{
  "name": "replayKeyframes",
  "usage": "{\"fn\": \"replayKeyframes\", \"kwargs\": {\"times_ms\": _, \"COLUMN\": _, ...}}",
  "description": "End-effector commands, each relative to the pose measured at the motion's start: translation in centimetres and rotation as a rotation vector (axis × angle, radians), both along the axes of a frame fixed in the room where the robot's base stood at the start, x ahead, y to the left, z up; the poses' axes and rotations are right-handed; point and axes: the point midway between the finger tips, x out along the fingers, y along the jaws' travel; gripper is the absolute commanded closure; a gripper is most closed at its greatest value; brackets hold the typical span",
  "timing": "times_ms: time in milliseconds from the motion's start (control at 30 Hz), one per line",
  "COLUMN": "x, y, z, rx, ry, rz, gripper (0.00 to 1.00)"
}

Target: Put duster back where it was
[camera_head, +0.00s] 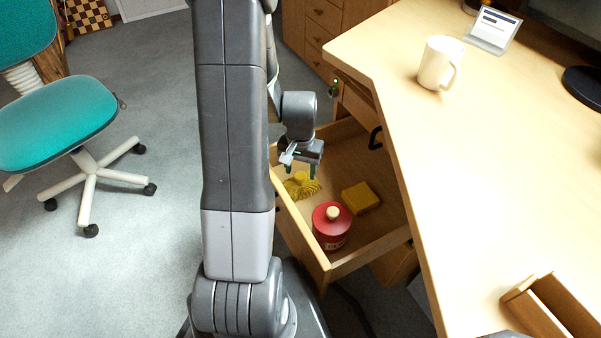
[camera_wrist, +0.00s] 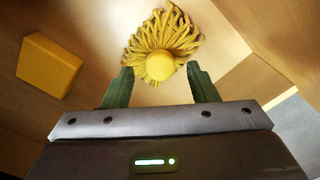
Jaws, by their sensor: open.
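The duster (camera_head: 299,188) is a yellow, stringy mop head with a round yellow knob. It lies in the open drawer (camera_head: 327,262), near the drawer's far left side. In the wrist view the duster (camera_wrist: 163,40) has its knob between and just beyond the green fingertips. My gripper (camera_head: 302,173) is over the duster in the drawer. The same gripper (camera_wrist: 160,85) shows its fingers apart on either side of the knob, with a gap visible on both sides. Part of the duster is hidden by my arm in the head view.
A red round tin (camera_head: 331,228) with a pale knob and a yellow block (camera_head: 360,198) also stand in the drawer. The desk (camera_head: 480,180) is beside it, with a white mug (camera_head: 438,63) on top. A wooden box (camera_head: 555,305) sits at the desk's front right. A teal chair (camera_head: 60,120) stands left.

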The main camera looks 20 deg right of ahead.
Motion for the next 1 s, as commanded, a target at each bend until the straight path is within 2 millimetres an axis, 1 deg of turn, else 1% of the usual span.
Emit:
{"fn": "replayKeyframes", "kwargs": {"times_ms": 33, "x": 0.1, "y": 0.0, "z": 1.8, "rx": -0.002, "ry": -0.004, "rz": 0.000, "gripper": 0.47}}
{"fn": "replayKeyframes", "kwargs": {"times_ms": 200, "x": 0.1, "y": 0.0, "z": 5.3, "rx": -0.002, "ry": -0.004, "rz": 0.000, "gripper": 0.47}}
{"fn": "replayKeyframes", "kwargs": {"times_ms": 300, "x": 0.0, "y": 0.0, "z": 6.7, "rx": -0.001, "ry": -0.002, "rz": 0.000, "gripper": 0.47}}
{"fn": "replayKeyframes", "kwargs": {"times_ms": 400, "x": 0.0, "y": 0.0, "z": 7.7, "rx": -0.001, "ry": -0.002, "rz": 0.000, "gripper": 0.47}}
{"fn": "replayKeyframes", "kwargs": {"times_ms": 567, "x": 0.0, "y": 0.0, "z": 8.2, "rx": 0.000, "ry": 0.000, "rz": 0.000, "gripper": 0.47}}
{"fn": "replayKeyframes", "kwargs": {"times_ms": 1000, "x": 0.0, "y": 0.0, "z": 8.1, "rx": 0.000, "ry": 0.000, "rz": 0.000, "gripper": 0.47}}
